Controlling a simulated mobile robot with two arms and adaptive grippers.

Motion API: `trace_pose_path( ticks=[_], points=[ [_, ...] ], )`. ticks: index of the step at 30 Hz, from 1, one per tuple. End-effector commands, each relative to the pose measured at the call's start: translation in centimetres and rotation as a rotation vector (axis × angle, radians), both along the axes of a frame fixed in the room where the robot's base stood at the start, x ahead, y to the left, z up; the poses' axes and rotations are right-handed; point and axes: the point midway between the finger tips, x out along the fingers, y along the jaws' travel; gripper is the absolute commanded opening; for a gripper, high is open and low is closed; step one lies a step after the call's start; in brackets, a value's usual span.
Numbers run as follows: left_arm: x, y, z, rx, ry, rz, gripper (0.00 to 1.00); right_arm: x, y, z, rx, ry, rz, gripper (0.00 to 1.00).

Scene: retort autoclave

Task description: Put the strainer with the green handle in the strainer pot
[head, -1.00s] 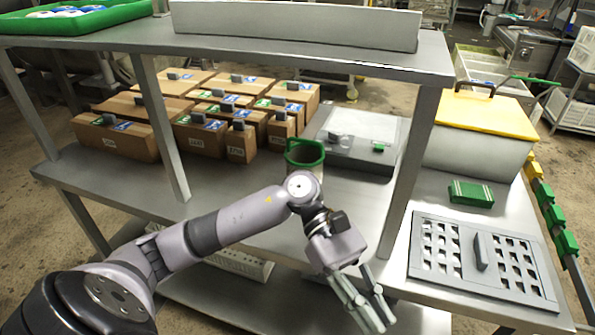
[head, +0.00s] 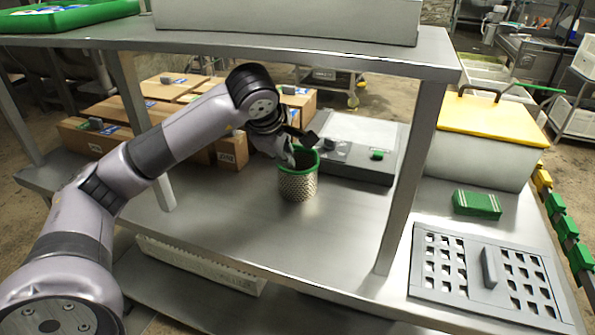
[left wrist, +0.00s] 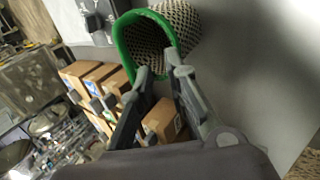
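A mesh basket with a green rim (head: 297,185) stands upright on the steel middle shelf; it looks like the strainer pot. My left gripper (head: 293,156) is at its rim, on the left side. In the left wrist view the two fingers (left wrist: 161,69) are apart, with the green-rimmed basket (left wrist: 180,22) just beyond their tips. I cannot tell whether they touch the rim. A thin green handle (head: 540,88) sticks out behind the yellow-lidded box; the rest of it is hidden, so I cannot confirm it is the strainer. My right gripper is not in view.
The upper shelf (head: 300,46) hangs above my arm, and a post (head: 413,170) stands right of the basket. Cardboard boxes (head: 232,150) and a grey scale-like device (head: 355,165) are close by. The yellow-lidded box (head: 480,160) and a green pad (head: 477,204) are on the right.

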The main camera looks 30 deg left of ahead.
Motion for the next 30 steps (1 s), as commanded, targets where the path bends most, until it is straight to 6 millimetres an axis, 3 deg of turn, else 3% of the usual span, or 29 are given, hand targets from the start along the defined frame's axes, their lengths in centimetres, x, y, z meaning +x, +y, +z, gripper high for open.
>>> trace_pose_path(
  ticks=[8,14,18,30],
  points=[
    [2.2,0.5,0.0,-0.001,0.002,-0.001,0.15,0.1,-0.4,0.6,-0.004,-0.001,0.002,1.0],
    [4.9,1.1,0.1,-0.003,0.001,-0.001,0.15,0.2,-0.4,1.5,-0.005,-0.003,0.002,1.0],
    [5.9,1.5,-1.9,-0.002,0.005,-0.001,0.15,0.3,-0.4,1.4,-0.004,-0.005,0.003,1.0],
    [6.4,1.6,-2.6,0.0,0.001,-0.004,0.11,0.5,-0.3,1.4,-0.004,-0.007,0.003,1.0]
  ],
)
